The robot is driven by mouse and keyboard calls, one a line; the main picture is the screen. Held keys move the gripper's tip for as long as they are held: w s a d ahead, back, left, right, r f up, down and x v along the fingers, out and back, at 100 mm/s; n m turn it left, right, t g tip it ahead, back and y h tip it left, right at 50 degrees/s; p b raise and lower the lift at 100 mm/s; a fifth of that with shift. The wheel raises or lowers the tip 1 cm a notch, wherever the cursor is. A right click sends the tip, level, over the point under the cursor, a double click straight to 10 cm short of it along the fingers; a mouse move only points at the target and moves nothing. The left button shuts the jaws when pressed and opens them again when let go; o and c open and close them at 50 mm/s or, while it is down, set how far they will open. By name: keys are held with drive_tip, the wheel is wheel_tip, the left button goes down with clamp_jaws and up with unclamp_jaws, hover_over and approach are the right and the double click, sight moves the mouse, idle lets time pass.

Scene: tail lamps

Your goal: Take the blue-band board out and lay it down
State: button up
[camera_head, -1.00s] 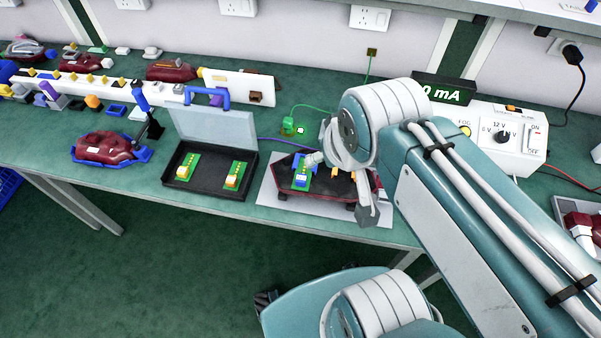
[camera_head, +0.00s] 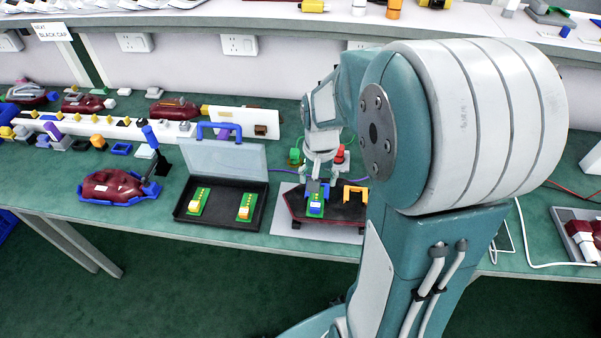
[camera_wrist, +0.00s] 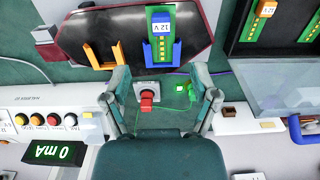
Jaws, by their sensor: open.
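The blue-band board (camera_head: 317,202) is a green strip with a blue band and a small label. It stands in the dark red lamp housing (camera_head: 348,213) on a white sheet. In the wrist view the board (camera_wrist: 160,33) has a "12 V" label on its blue end, which sits at a blue clip (camera_wrist: 147,54). An empty orange clip (camera_wrist: 105,56) stands beside it. My gripper (camera_head: 319,178) is over the back of the housing. In the wrist view my gripper (camera_wrist: 161,84) has its two fingers wide apart with nothing between them, and the board lies beyond them.
An open black case (camera_head: 226,224) left of the housing holds two green boards with yellow bands (camera_head: 199,202). A red switch (camera_wrist: 147,101) and a lit green terminal (camera_wrist: 182,89) lie below the fingers in the wrist view. A red lamp sits in a blue cradle (camera_head: 85,198) at left.

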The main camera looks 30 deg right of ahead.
sight(315, 206)
drive_tip(key=shift+a+f, duration=0.3)
drive_tip(key=shift+f, duration=0.25)
drive_tip(key=f, duration=0.9)
drive_tip(key=shift+d, duration=0.2)
drive_tip(key=shift+a+f, duration=0.1)
drive_tip(key=shift+f, duration=0.5)
drive_tip(key=c, duration=0.8)
clamp_jaws()
